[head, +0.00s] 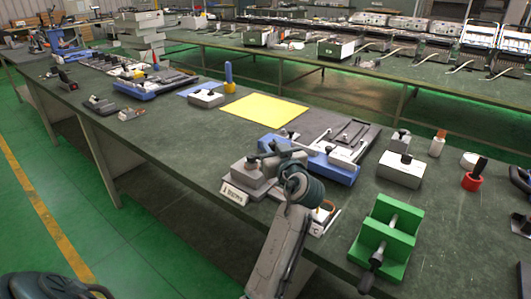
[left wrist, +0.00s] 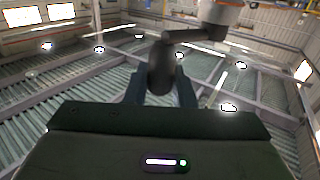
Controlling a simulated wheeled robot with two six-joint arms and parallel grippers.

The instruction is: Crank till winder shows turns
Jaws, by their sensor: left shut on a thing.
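The winder (head: 262,180) is a grey unit near the bench's front edge in the head view. A white plate with dark marks, too small to read, is on its front (head: 234,194). My left gripper (head: 276,151) reaches up to the winder from below, and its wrist hides part of the unit. In the left wrist view, the left gripper (left wrist: 161,88) is shut on a dark upright crank knob (left wrist: 160,66). A crank arm (left wrist: 190,36) runs from the knob's top to a grey round hub (left wrist: 219,14). My right gripper is not in view.
A blue and grey fixture (head: 318,160) stands just behind the winder. A green block with a rod and dark knob (head: 386,232) is to the right. A yellow sheet (head: 263,110) lies behind. Small grey boxes and a red cup (head: 472,182) are farther right.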

